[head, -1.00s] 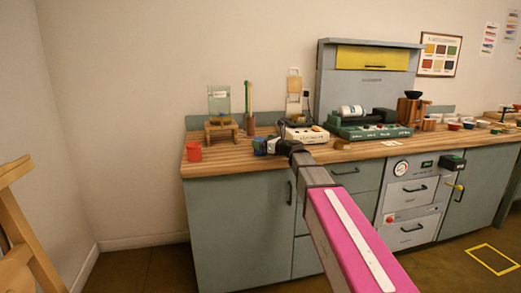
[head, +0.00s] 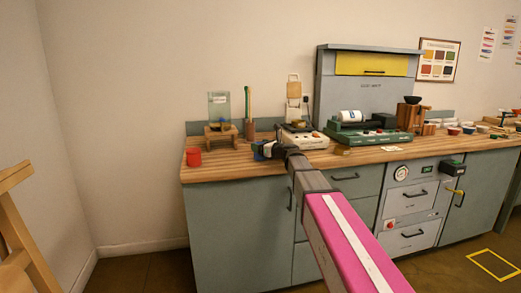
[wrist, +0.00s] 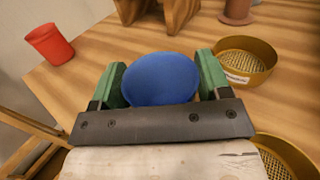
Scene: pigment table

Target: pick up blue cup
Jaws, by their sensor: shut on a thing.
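The blue cup (wrist: 160,78) shows in the wrist view as a smooth rounded blue shape between the two green fingers. My gripper (wrist: 161,68) is shut on it, one finger at each side. Its lower part is hidden behind the gripper's dark crosspiece. In the head view my gripper (head: 263,151) is over the left part of the wooden counter, near its front edge, and the cup is mostly hidden there. I cannot tell from these views whether the cup is clear of the counter.
A red cup (wrist: 48,44) stands to the left near the counter edge. Gold-rimmed sieves (wrist: 246,72) lie to the right, one close beside my gripper. A wooden stand (head: 221,138) is behind. A green machine (head: 365,136) stands further right.

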